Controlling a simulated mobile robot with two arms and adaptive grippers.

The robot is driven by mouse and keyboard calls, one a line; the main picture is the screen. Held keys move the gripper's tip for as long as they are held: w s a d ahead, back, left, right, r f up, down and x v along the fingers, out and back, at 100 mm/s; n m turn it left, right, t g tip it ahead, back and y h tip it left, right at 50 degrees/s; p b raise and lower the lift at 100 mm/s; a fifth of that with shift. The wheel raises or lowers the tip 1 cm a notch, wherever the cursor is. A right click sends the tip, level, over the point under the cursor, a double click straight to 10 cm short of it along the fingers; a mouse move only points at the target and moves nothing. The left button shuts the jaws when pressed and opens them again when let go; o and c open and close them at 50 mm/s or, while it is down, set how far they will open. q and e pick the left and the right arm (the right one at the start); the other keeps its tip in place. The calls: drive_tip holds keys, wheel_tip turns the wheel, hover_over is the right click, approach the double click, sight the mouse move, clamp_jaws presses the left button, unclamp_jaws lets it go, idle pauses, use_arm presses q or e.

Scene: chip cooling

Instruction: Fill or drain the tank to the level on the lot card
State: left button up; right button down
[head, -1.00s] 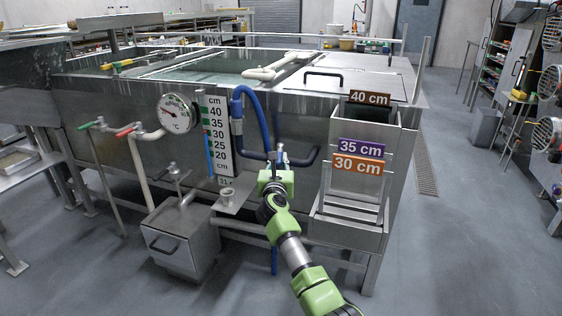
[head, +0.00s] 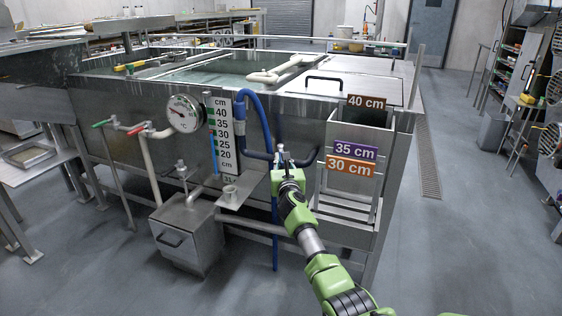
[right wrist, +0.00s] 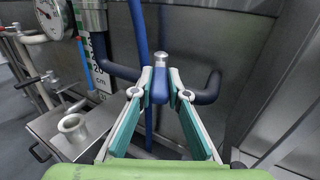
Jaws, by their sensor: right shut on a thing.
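The steel tank (head: 130,93) holds greenish water (head: 215,70). On its front a white level board (head: 225,164) is marked 40, 35, 30, 25 and 20 cm. A thin blue column (head: 213,150) runs beside the numbers; its exact top is too small to read. My right gripper (head: 283,158) is in front of the tank, right of the board. In the right wrist view, its fingers (right wrist: 159,82) are shut on a blue handle (right wrist: 159,92) by a silver knob, in front of a dark blue pipe (right wrist: 205,95). My left gripper is out of view.
A rack at right bears signs 40 cm (head: 367,103), 35 cm (head: 356,150) and 30 cm (head: 350,167). A dial thermometer (head: 184,113), a green-handled valve (head: 101,124) and a red-handled valve (head: 137,129) are at left. A steel box (head: 187,240) stands below.

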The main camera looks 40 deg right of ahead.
drive_tip(key=shift+r, duration=0.15)
drive_tip(key=c, duration=2)
unclamp_jaws()
drive_tip(key=shift+o, duration=0.2)
drive_tip(key=shift+s, duration=0.1)
drive_tip(key=v, duration=1.1)
drive_tip(key=shift+s+a, duration=0.2)
drive_tip(key=shift+s, duration=0.15)
